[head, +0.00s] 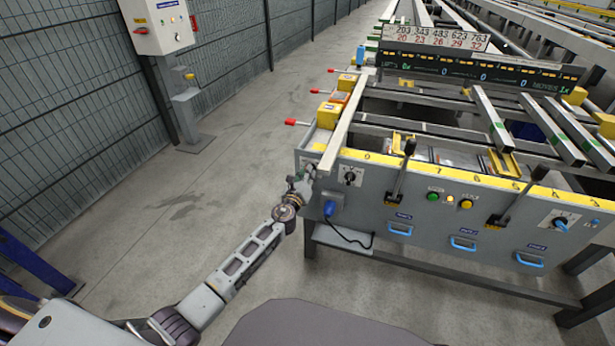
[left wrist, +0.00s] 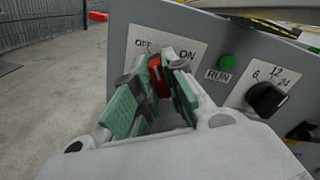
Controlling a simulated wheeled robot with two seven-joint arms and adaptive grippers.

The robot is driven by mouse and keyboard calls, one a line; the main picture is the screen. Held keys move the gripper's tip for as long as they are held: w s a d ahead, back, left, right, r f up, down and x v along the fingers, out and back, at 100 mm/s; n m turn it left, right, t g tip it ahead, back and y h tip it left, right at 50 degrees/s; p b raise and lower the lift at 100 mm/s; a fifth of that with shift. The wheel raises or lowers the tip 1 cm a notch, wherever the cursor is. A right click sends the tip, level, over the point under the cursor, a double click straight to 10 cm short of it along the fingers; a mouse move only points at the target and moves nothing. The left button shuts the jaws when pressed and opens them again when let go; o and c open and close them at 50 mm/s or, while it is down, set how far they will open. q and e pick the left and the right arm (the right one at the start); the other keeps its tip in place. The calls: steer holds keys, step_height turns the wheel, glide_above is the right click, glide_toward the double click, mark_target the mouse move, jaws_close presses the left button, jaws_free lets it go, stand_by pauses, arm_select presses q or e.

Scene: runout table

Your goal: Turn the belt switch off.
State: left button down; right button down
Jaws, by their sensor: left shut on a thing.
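The belt switch is a red handle (left wrist: 158,78) on a white plate (left wrist: 180,45) lettered OFF at left and ON at right. In the left wrist view the handle stands between the two words; its exact setting is hard to tell behind the fingers. My left gripper (head: 304,181) is at the left end of the grey panel in the head view and covers the switch there. In the left wrist view the gripper (left wrist: 156,84), with green finger pads, is shut on the red handle. My right gripper is in neither view.
A green RUN lamp (left wrist: 227,62) and a black dial (left wrist: 267,98) sit right of the switch. The grey panel (head: 410,222) also carries upright black levers (head: 401,172), push buttons and blue handles (head: 400,230). Open floor (head: 215,185) lies left, before a mesh fence.

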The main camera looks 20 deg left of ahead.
arm_select(q)
steer(key=shift+f+n+b, duration=0.1)
steer(key=shift+n+b, duration=0.45)
steer(key=shift+n, duration=0.85)
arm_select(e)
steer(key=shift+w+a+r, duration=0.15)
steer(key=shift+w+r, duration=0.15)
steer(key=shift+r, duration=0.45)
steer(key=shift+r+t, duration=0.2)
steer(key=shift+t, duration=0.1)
arm_select(q)
steer(key=c, duration=1.5)
jaws_free()
steer(key=shift+o, duration=0.2)
steer(key=s, duration=1.2)
steer(key=shift+a, duration=0.3)
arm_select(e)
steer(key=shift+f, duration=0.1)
